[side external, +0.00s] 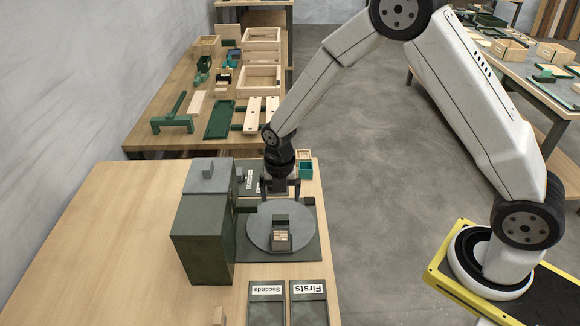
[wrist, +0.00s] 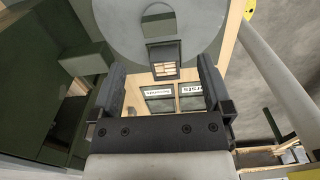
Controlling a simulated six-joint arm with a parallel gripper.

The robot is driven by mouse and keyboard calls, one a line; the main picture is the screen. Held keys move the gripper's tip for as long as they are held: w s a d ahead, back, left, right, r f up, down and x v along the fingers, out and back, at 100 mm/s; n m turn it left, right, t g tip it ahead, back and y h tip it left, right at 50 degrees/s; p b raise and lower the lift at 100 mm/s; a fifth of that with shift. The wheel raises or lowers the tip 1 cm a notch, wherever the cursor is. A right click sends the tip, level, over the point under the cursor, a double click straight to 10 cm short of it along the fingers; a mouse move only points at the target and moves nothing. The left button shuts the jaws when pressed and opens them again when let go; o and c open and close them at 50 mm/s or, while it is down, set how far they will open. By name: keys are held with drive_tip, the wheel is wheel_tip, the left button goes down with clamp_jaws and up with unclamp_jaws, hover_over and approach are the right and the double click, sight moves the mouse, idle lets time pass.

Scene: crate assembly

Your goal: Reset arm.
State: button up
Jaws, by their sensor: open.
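My gripper (side external: 281,187) hangs at the back edge of the round grey turntable (side external: 259,231) in the side external view. In the wrist view my gripper (wrist: 163,92) has its two dark fingers wide apart with nothing held between them. A small wooden crate (side external: 281,236) sits in a dark holder on the turntable. The crate also shows in the wrist view (wrist: 164,69), beyond the fingertips and apart from them.
A dark green machine housing (side external: 203,228) stands close left of the turntable. Trays labelled Seconds (side external: 267,307) and Firsts (side external: 308,307) lie in front. A bench (side external: 163,72) with crates and green parts stands behind. The table's left part is clear.

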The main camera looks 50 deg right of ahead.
drive_tip(key=shift+s+d+r+m, duration=0.15)
drive_tip(key=shift+s+r+m, duration=0.1)
drive_tip(key=shift+r+m, duration=0.35)
drive_tip(key=s+d+r+m+t, duration=0.1)
drive_tip(key=s+d+r+m, duration=0.1)
drive_tip(key=s+r+m, duration=0.2)
drive_tip(key=s+d+r+m+t, duration=0.1)
drive_tip(key=s+d+r+m, duration=0.2)
drive_tip(key=s+m, duration=0.8)
drive_tip(key=shift+r+m+t, duration=0.3)
drive_tip(key=shift+r+m, duration=0.75)
drive_tip(key=shift+m, duration=4.25)
